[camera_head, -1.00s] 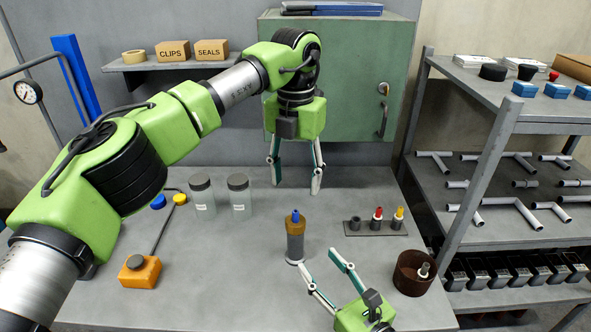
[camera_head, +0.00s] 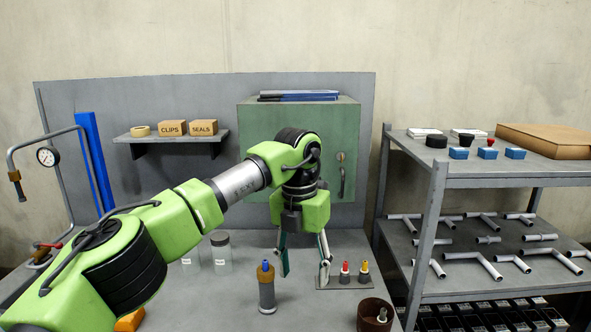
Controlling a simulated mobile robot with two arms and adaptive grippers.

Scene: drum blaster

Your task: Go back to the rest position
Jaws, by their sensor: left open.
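My left gripper (camera_head: 304,270) hangs fingers-down above the back of the grey workbench (camera_head: 218,302), in front of the green cabinet (camera_head: 350,125). Its two fingers are apart, with nothing seen between them. The left arm reaches in from the lower left. A grey and brown cylinder with a blue top (camera_head: 266,290) stands upright just left of and nearer than the gripper. My right gripper is out of view.
A small rack with red and yellow-topped pieces (camera_head: 343,283) is right of the gripper. A brown cup (camera_head: 375,312) stands at the front right. Jars (camera_head: 221,254) are partly behind my arm. A metal shelf (camera_head: 431,178) with pipes is at right.

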